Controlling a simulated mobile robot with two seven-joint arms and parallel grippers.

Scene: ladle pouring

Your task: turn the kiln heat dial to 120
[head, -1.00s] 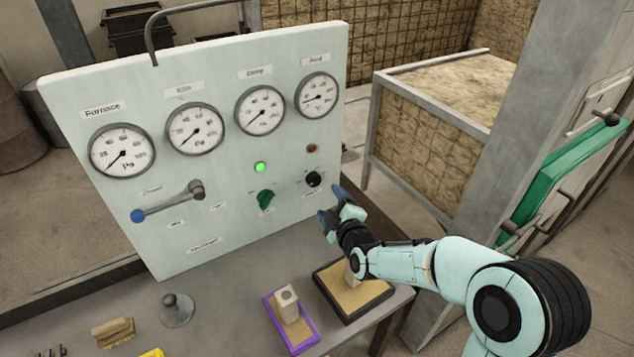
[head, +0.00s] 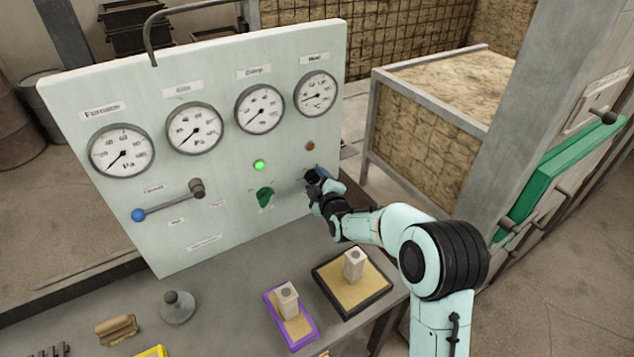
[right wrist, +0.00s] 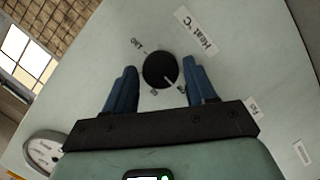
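The black heat dial (right wrist: 159,69) sits on the pale panel and shows in the right wrist view, with a white pointer line and a "Heat °C" label beside it. My right gripper (right wrist: 155,88) is open, its blue fingers on either side of the dial with gaps at both sides. In the head view my right gripper (head: 318,180) is at the panel's lower right and mostly hides the dial. The Heat gauge (head: 317,94) is at the panel's upper right; its needle points to the lower left. My left gripper is not in view.
A green knob (head: 265,198) and a lit green lamp (head: 260,165) are left of my right gripper. A blue-tipped lever (head: 165,206) is farther left. A black-rimmed tray (head: 378,291) and a purple tray (head: 312,333), each holding a block, stand on the bench below.

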